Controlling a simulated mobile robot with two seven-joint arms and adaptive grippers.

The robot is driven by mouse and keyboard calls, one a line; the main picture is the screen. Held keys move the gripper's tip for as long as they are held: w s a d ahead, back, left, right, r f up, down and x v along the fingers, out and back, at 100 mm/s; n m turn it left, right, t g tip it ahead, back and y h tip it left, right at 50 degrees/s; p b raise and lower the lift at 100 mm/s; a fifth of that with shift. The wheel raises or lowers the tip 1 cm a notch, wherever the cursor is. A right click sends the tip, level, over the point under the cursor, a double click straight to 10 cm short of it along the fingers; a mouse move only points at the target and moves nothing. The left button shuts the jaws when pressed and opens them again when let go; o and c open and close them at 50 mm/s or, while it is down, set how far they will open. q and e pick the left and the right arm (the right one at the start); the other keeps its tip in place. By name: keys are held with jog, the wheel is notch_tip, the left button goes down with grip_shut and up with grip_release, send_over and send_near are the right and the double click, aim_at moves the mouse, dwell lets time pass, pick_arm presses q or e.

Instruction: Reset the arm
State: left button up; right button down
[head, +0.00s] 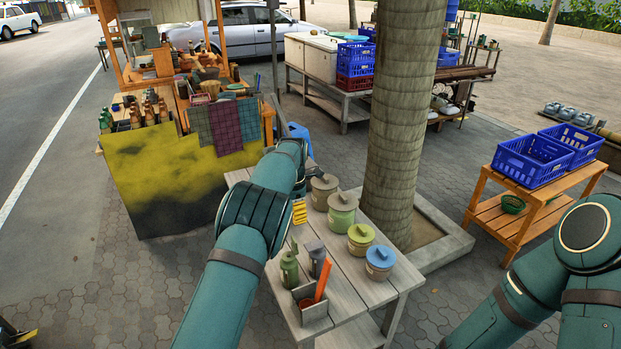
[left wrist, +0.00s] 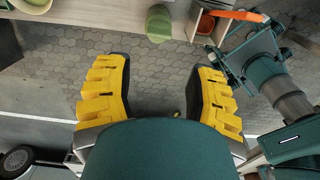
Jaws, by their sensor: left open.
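My left arm reaches in from the bottom of the head view over the left side of the grey wooden table (head: 343,257). Its yellow-fingered left gripper (head: 299,211) shows just beside the arm, mostly hidden behind it. In the left wrist view the two yellow fingers of the left gripper (left wrist: 160,98) stand wide apart, with only paving seen between them. They hold nothing. My right arm is at the right edge of the head view, and its gripper is out of the picture there.
Lidded pots, among them a blue-lidded one (head: 379,262), line the table's right side. A holder box (head: 312,309) with an orange tool stands at its front, beside a green bottle (head: 289,269). A tree trunk (head: 402,120) rises behind. Blue crates (head: 532,158) sit on a wooden rack.

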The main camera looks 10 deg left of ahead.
pick_arm(q)
jog(key=s+a+f+m+h, duration=0.1)
jog(key=s+a+f+m, duration=0.25)
jog(key=s+f, duration=0.4)
jog(key=s+a+f+m, duration=0.3)
jog(key=s+a+f, duration=0.1)
jog(key=f, duration=0.7)
jog(key=s+d+f+m+h, duration=0.15)
jog(key=s+f+m, duration=0.25)
jog(key=s, duration=0.6)
jog(key=s+d+f+m, duration=0.3)
jog(key=s+f+m, duration=0.15)
jog(key=s, duration=0.55)
jog(key=s+d+r+m+h, duration=0.1)
jog(key=s+d+r+m, duration=0.15)
jog(key=s, duration=0.35)
jog(key=s+d+r+m+h, duration=0.1)
jog(key=s+d+m, duration=0.2)
jog(key=s, duration=0.2)
jog(key=w+d+f+m+t+b, duration=0.2)
jog(key=w+b, duration=0.3)
jog(key=b, duration=0.4)
jog(key=shift+w+d+f, duration=0.35)
jog(key=shift+w+f, duration=0.05)
jog(key=shift+f, duration=0.3)
jog(key=shift+m, duration=0.25)
